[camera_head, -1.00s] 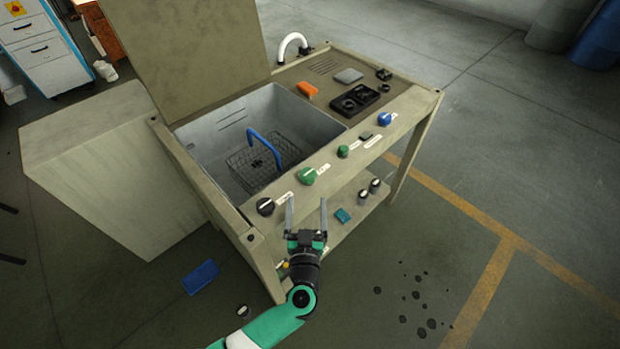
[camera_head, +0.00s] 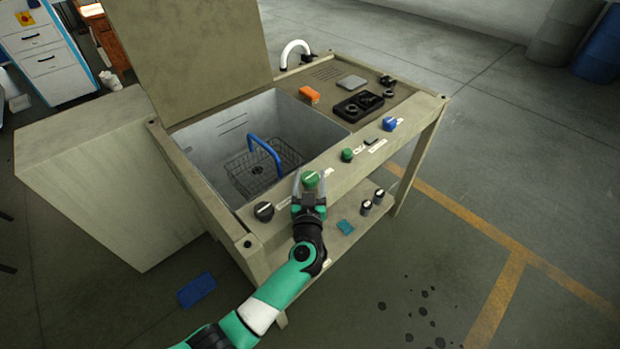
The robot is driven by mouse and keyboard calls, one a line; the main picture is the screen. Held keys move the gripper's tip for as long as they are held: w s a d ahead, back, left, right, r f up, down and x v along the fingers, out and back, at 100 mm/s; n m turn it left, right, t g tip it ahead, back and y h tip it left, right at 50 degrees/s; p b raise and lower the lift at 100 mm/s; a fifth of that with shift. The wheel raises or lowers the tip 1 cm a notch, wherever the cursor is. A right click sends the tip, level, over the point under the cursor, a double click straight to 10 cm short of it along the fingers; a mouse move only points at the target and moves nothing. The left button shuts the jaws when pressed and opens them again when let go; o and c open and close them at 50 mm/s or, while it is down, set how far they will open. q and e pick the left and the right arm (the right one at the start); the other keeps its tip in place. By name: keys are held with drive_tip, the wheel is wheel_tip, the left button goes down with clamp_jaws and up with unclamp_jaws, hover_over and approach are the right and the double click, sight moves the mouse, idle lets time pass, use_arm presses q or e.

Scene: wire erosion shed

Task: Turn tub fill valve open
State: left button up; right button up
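The front panel of the washing bench carries several knobs: a black one (camera_head: 264,211), a large green one (camera_head: 310,178), a small green one (camera_head: 347,155) and a blue one (camera_head: 389,124). The labels beside them are too small to read, so I cannot tell by text which is the tub fill valve. My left gripper (camera_head: 309,186) is at the large green knob, its fingers apart on either side of it. Whether they touch the knob is not clear. The gripper partly hides the panel just below the knob. My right gripper is not in view.
The open tub (camera_head: 200,150) behind the panel holds a wire basket (camera_head: 245,176) with a blue handle. An orange block (camera_head: 309,95) and a black tray lie on the top. A lower shelf holds small jars and a teal pad (camera_head: 345,227).

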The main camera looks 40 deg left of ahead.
use_arm(q)
drive_tip(key=c, duration=0.9)
drive_tip(key=shift+c, duration=0.2)
drive_tip(key=shift+f, duration=0.1)
drive_tip(key=shift+n+g+y, duration=0.4)
drive_tip(key=shift+g+y, duration=0.1)
drive_tip(key=shift+g, duration=0.1)
drive_tip(key=shift+f+n+g+y, duration=0.1)
drive_tip(key=shift+n+g+y, duration=0.4)
drive_tip(key=shift+n+y, duration=0.1)
drive_tip(key=n+g+y+b, duration=0.1)
drive_tip(key=g+b, duration=0.1)
drive_tip(key=b, duration=0.3)
drive_tip(key=n+g+y+b, duration=0.1)
drive_tip(key=n+g+b, duration=0.1)
drive_tip(key=b, duration=0.3)
drive_tip(key=n+g+y+b, duration=0.1)
drive_tip(key=n+g+b, duration=0.1)
drive_tip(key=b, duration=0.3)
drive_tip(key=shift+f+g+y, duration=0.3)
drive_tip(key=shift+f+g, duration=0.05)
drive_tip(key=shift+g, duration=0.35)
drive_tip(key=shift+r+b, duration=0.3)
drive_tip(key=shift+b, duration=0.25)
drive_tip(key=shift+g, duration=0.3)
drive_tip(key=shift+r, duration=0.1)
